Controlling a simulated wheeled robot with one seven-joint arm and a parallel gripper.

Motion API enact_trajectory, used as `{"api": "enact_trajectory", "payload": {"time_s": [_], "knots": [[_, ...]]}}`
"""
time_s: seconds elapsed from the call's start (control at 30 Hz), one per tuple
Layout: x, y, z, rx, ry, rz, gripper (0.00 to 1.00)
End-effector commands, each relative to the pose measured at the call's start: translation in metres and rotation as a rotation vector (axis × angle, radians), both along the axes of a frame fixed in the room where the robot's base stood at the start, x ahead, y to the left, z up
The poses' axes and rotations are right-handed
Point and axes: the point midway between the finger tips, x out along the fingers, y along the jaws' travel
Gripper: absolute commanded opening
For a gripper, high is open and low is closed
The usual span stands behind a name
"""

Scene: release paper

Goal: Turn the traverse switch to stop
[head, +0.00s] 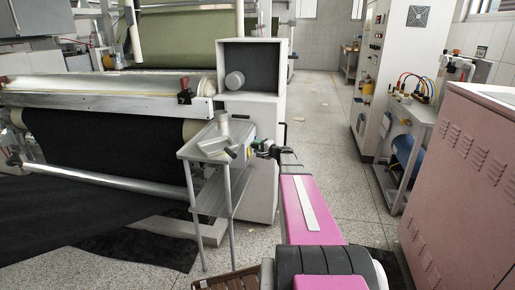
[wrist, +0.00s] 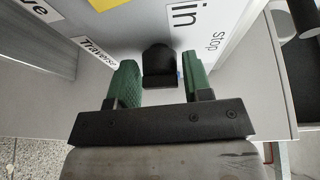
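The traverse switch is a black knob (wrist: 158,62) on a light panel, seen in the wrist view. A "Traverse" label (wrist: 95,50) is to its left, and the words "in" and "stop" (wrist: 215,42) are printed to its right. My gripper (wrist: 160,72) is open, with one green finger on each side of the knob and visible gaps between them. I cannot tell how deep the fingers reach along the knob. In the head view my gripper (head: 264,149) is at the side of the grey cabinet (head: 262,190), and the switch is too small to make out.
A small metal table (head: 205,150) with grey items on it stands just left of my gripper. A large fabric machine (head: 100,100) fills the left. A pink cabinet (head: 465,170) and a cart (head: 408,130) stand at the right.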

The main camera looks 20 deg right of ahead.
Motion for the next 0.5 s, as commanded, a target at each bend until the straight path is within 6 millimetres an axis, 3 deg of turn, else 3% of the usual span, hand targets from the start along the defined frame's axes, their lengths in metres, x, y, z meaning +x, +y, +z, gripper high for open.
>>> {"api": "enact_trajectory", "payload": {"time_s": [0.33, 0.5], "knots": [[-0.001, -0.001, 0.000, 0.001, 0.000, -0.001, 0.60], [-0.015, -0.009, 0.001, 0.001, 0.000, -0.002, 0.60]]}}
